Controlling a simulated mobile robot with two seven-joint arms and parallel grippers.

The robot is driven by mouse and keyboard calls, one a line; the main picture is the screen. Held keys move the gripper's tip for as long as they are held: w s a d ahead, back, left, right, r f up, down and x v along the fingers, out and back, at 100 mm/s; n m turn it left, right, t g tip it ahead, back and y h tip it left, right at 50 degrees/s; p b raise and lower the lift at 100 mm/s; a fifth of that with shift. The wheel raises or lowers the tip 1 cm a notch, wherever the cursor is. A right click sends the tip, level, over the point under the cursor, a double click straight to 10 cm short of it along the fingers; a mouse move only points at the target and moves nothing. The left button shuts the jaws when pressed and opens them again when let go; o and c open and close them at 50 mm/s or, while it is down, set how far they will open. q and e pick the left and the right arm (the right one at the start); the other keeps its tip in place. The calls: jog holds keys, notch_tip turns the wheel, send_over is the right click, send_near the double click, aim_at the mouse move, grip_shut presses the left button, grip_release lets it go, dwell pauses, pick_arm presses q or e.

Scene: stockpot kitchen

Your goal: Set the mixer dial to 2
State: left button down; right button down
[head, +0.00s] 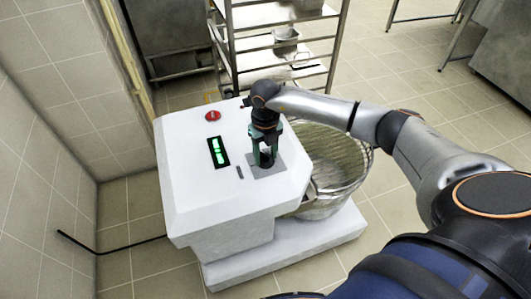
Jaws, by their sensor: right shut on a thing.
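The white mixer (190,200) stands in the middle of the head view. On its top is a square grey plate (279,170) at the right side, where the dark dial (266,161) sits. My right gripper (265,156) points down over the plate and is shut on the dial, which its fingers partly hide. A black display (219,152) with green lit segments is left of the gripper; I cannot read its figure for certain. My left gripper is out of view.
A round red button (213,116) and a small dark slot (240,173) are also on the mixer's top. A wire-guarded metal bowl (340,165) is on its right. A metal rack (285,50) stands behind. Tiled wall (50,120) is close on the left.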

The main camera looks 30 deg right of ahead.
aim_at(265, 154)
jog(key=shift+c, duration=1.4)
grip_release()
jog(key=shift+r, duration=0.1)
notch_tip(265, 154, up, 12)
jog(key=shift+r+p, duration=0.25)
jog(key=shift+p, duration=0.05)
jog(key=shift+f, duration=0.1)
